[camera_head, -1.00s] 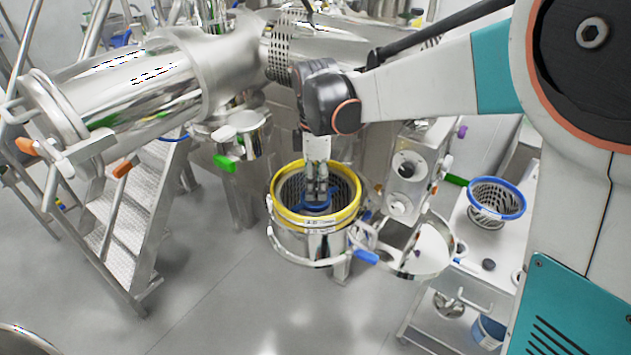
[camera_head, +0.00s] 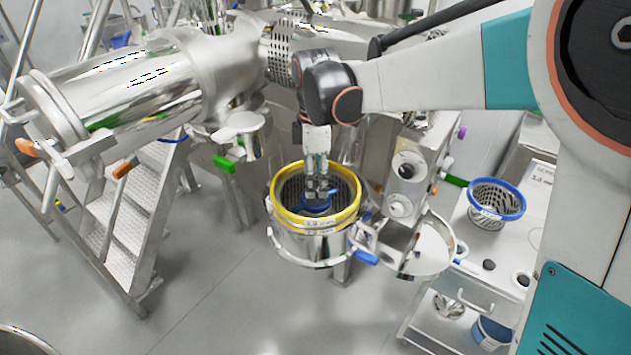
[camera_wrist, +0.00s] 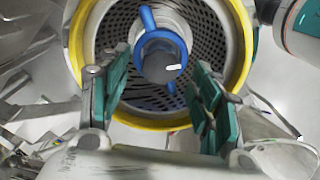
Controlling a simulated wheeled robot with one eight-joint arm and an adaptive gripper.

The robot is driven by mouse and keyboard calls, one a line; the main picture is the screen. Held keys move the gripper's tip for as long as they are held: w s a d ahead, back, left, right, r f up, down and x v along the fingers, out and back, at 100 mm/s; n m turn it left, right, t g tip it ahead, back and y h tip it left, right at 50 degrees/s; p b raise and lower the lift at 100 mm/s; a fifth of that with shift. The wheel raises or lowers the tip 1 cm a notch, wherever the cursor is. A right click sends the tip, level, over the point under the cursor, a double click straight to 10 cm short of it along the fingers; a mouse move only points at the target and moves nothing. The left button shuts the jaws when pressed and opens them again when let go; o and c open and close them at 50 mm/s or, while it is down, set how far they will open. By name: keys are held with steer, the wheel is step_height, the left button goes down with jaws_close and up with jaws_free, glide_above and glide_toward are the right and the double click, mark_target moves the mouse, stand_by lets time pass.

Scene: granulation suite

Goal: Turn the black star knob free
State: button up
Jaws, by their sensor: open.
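A yellow-rimmed round housing (camera_head: 352,213) holds a perforated basket-like screen, which also shows in the wrist view (camera_wrist: 110,42). At its centre sits a blue ring-shaped part with thin arms (camera_wrist: 148,20), seen in the head view (camera_head: 316,209) below my fingers. A dark grey rounded piece (camera_wrist: 158,68) lies inside the blue ring; it may be the black star knob, but I cannot make out a star shape. My gripper (camera_head: 318,193) points down into the housing. In the wrist view my gripper (camera_wrist: 158,82) is open, its green-padded fingers on either side of the centre, with nothing visible between the pads.
A hinged steel cover (camera_head: 430,246) and a blue-tipped handle (camera_head: 364,257) are right of the housing. A white cart (camera_head: 470,250) carries a blue-rimmed basket (camera_head: 497,200) and small dark round pieces (camera_head: 488,264). A steel cylinder (camera_head: 125,85) and steps stand left. The front floor is clear.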

mark_target(316, 187)
step_height(316, 187, up, 10)
stand_by(0.4)
